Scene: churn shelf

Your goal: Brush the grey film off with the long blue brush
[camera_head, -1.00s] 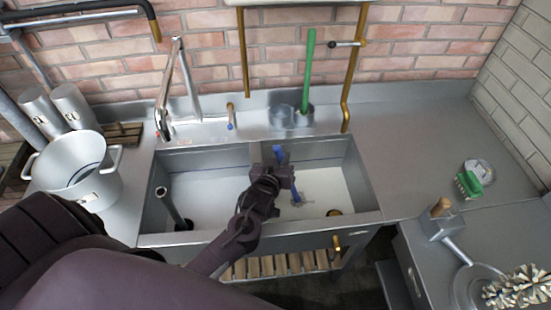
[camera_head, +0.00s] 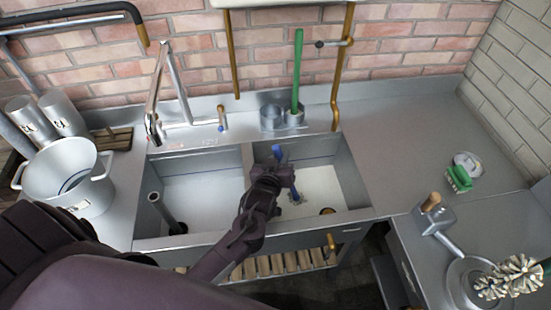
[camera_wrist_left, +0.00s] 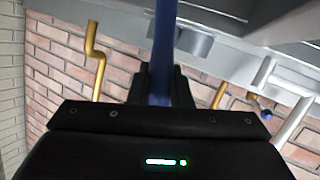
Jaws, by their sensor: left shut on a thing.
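My left gripper (camera_head: 287,178) is shut on the long blue brush (camera_head: 278,153), over the right basin of the steel double sink (camera_head: 352,180). The brush's blue handle (camera_wrist_left: 162,50) also stands between the fingers in the left wrist view. Its top shows above the gripper and its lower end shows below, over the pale basin floor (camera_head: 318,184). I cannot tell whether the lower end touches the floor. Grey film cannot be made out clearly; the gripper and arm hide part of the basin. My right gripper is not in view.
A tap (camera_head: 158,95) and a green-handled brush (camera_head: 298,70) in a cup stand behind the sink. A big pot (camera_head: 65,172) stands at left.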

